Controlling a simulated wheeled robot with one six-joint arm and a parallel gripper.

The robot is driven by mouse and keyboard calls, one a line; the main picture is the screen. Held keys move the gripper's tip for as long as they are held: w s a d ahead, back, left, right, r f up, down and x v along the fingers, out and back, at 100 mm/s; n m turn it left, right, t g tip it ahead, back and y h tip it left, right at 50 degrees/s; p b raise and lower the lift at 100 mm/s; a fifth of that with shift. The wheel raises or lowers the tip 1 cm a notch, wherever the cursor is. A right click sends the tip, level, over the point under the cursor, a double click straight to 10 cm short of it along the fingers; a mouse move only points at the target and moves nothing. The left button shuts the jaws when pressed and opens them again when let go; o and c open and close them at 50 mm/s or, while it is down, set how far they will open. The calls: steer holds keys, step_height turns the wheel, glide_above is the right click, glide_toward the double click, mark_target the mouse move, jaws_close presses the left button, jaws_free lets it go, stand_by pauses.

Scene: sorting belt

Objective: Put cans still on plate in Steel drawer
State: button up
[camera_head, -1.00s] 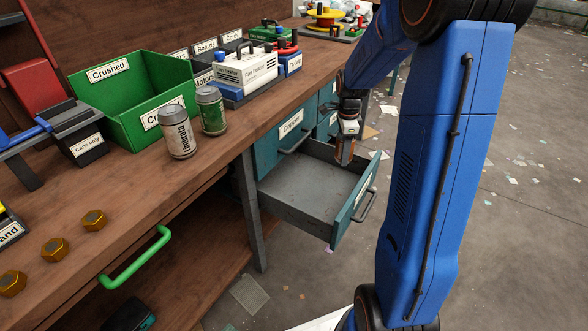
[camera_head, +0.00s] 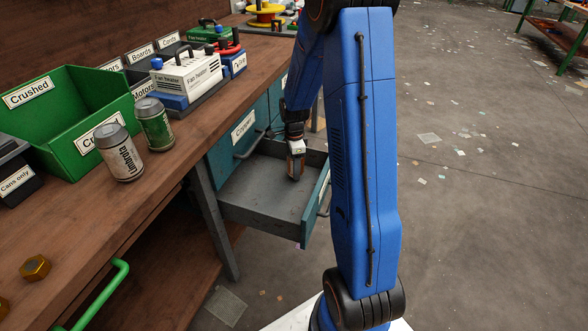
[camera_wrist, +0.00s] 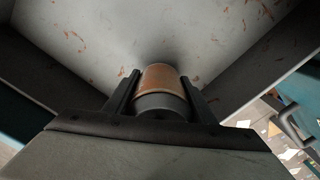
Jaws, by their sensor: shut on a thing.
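My gripper (camera_head: 296,158) points down inside an open grey drawer (camera_head: 250,200) below the bench. It is shut on a copper-brown cylinder, probably a can, with a dark end (camera_wrist: 160,78). In the wrist view the cylinder sits between both fingers over the drawer floor; I cannot tell whether it touches the floor. The open drawer's own label is not readable; the shut drawer above reads "Copper" (camera_head: 243,126). A white can marked Lumbrola (camera_head: 119,155) and a green can (camera_head: 155,127) stand upright on the bench. I cannot make out a plate.
A green bin labelled "Crushed" (camera_head: 50,125) stands behind the cans, with a black "Cans only" box (camera_head: 18,178) at left. A fan heater (camera_head: 187,75) stands farther back. The open drawer's front and side walls surround my gripper.

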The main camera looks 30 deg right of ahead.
steer(key=shift+f, duration=0.35)
steer(key=shift+f, duration=0.65)
steer(key=o, duration=1)
steer(key=shift+r, duration=0.1)
